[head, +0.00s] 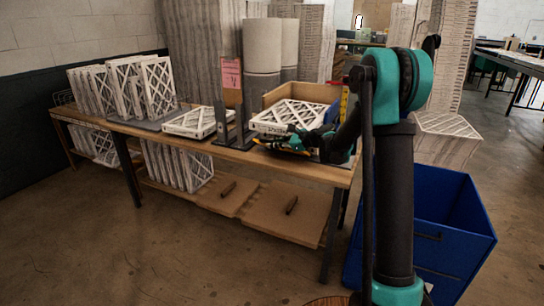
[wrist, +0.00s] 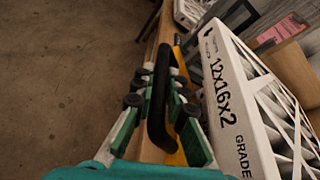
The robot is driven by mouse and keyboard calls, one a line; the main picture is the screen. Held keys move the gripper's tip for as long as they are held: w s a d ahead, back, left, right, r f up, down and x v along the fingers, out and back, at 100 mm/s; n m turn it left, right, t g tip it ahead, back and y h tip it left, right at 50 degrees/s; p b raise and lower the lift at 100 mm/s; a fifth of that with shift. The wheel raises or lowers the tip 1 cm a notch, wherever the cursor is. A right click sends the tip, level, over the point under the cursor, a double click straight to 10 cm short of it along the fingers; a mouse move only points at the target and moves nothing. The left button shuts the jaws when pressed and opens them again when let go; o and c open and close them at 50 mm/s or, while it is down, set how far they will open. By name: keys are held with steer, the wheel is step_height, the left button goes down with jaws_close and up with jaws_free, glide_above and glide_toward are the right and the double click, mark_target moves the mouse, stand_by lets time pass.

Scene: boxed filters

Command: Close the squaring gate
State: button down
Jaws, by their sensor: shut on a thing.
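My gripper (wrist: 160,110) is shut on a black bar handle (wrist: 159,85) in the wrist view. The handle stands along a yellow strip (wrist: 180,65), which appears to be part of the squaring gate. A white filter (wrist: 225,90) marked 12x16x2 lies right beside the strip; I cannot tell whether they touch. In the head view my gripper (head: 285,145) is at the front edge of the bench, in front of the filter stack (head: 290,115). My arm hides part of the gate there, so its angle is hard to tell.
The wooden bench (head: 165,134) also carries a rack of upright filters (head: 125,90), a flat filter (head: 195,122) and grey posts with a pink tag (head: 231,73). A cardboard box (head: 295,90) stands behind the stack. A blue bin (head: 440,225) is at right. The floor in front is clear.

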steer(key=shift+w+d+r, duration=0.25)
steer(key=shift+w+r, duration=0.4)
steer(key=shift+r, duration=0.15)
steer(key=shift+w+d+r, duration=0.25)
steer(key=shift+w+r, duration=0.4)
steer(key=shift+r, duration=0.15)
steer(key=c, duration=1.5)
jaws_free()
steer(key=shift+c, duration=0.2)
steer(key=v, duration=1.2)
steer(key=shift+s, duration=0.1)
